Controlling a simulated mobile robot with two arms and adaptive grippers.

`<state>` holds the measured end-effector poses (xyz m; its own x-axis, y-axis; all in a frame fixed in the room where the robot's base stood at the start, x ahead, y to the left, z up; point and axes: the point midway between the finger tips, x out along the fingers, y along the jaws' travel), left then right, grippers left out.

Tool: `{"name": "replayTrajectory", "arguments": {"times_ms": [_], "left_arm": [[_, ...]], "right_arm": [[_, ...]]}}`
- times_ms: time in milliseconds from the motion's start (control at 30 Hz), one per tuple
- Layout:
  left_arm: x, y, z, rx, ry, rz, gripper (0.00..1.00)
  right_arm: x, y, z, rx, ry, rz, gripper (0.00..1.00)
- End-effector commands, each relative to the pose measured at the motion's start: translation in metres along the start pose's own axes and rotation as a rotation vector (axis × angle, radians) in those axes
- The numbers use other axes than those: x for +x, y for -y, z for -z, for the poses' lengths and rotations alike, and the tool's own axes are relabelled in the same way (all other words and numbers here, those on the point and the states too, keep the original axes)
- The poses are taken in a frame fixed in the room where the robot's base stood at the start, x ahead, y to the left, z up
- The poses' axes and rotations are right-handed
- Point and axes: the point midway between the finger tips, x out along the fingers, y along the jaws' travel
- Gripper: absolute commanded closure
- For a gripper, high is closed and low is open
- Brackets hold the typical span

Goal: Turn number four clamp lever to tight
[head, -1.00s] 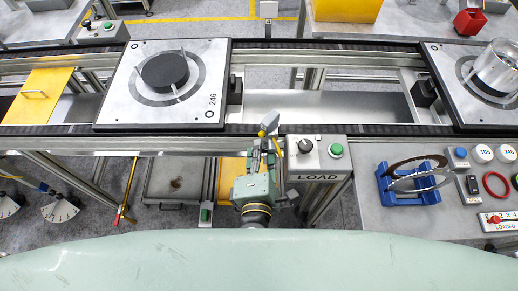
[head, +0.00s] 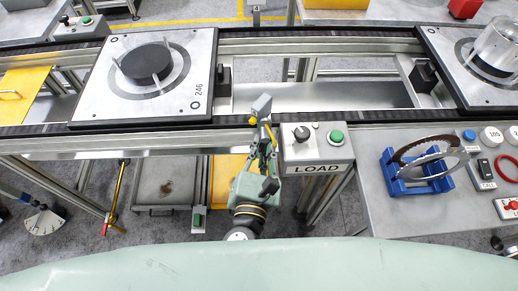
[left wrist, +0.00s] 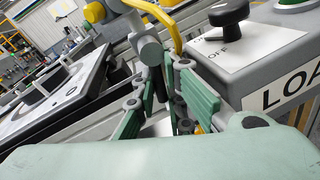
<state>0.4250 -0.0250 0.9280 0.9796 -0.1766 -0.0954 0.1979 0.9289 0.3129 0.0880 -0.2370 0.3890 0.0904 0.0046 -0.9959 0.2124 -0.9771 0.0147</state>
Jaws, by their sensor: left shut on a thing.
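My left gripper (head: 264,136) is just left of the LOAD box, at the front rail. Its fingers are shut on a small part with a grey head and a yellow knob (head: 262,106). In the left wrist view, the gripper (left wrist: 163,92) has its green pads on either side of the dark lower end of this grey part (left wrist: 150,52). I cannot tell whether the part is fixed to the rail. A number four clamp lever cannot be identified for certain. My right gripper is out of view.
The LOAD box (head: 316,154), with a black knob and green button, stands close right of the gripper. A pallet marked 246 (head: 100,92) sits on the conveyor at left. A bench (head: 395,218) at right carries a blue holder (head: 412,184). Another pallet (head: 448,60) is at far right.

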Motion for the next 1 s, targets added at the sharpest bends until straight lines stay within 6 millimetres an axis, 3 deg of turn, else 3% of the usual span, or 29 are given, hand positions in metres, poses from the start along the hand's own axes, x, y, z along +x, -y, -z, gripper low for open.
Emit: {"name": "replayTrajectory", "arguments": {"times_ms": [100,400,1000], "left_arm": [[0.002,0.0,0.003,-0.094,0.021,-0.01,1.0],[0.003,0.005,0.0,-0.262,0.054,-0.004,1.0],[0.003,0.007,-0.003,-0.337,0.065,0.0,1.0]], "right_arm": [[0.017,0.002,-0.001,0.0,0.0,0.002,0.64],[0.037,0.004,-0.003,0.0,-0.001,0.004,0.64],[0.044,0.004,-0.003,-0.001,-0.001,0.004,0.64]]}}
